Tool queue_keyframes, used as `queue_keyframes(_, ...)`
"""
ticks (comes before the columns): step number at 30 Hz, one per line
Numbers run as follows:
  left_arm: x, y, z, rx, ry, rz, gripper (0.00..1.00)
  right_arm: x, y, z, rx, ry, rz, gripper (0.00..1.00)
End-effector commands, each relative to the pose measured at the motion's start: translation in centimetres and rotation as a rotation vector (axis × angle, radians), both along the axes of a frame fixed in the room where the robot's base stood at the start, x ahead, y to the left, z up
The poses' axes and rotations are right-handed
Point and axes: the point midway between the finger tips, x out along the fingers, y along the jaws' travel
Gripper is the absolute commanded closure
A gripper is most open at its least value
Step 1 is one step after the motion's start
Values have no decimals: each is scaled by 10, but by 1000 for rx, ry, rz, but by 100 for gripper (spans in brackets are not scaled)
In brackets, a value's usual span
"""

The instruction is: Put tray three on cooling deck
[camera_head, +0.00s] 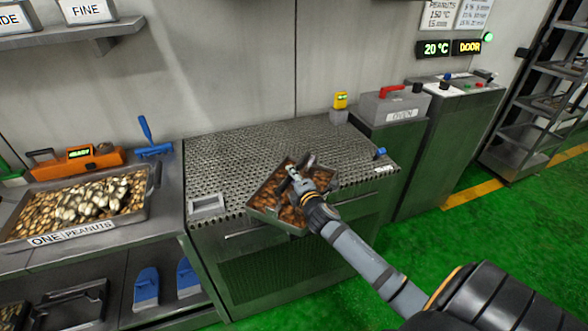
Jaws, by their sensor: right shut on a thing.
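A metal tray (266,201) of brown nuts is at the front edge of the perforated metal deck (240,155), tilted in the picture, with its near corner over the edge. My right gripper (296,178) is shut on the tray at its far right side. Its arm comes in from the lower right and hides part of the tray. No label shows on this tray, and I cannot tell whether it rests on the deck. My left gripper is not in view.
A tray (150,209) labelled "ONE PEANUTS" stands on the left counter. A blue brush (149,140) and an orange device (90,161) are behind it. The oven control box (391,106) is right of the deck. The deck's back and left are mostly clear.

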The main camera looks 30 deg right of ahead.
Motion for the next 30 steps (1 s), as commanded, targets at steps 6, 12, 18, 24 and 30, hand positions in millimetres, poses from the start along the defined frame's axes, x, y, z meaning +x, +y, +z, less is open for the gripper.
queue_keyframes(6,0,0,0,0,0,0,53,1,1,2,-4,-10,5,100)
queue_keyframes(12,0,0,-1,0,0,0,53,0,0,-3,0,-3,1,72)
queue_keyframes(18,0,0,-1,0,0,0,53,0,0,-3,0,-3,1,56)
queue_keyframes(24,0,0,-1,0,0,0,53,0,0,-2,-1,-3,2,56)
queue_keyframes(30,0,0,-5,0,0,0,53,-24,6,0,-7,0,4,56)
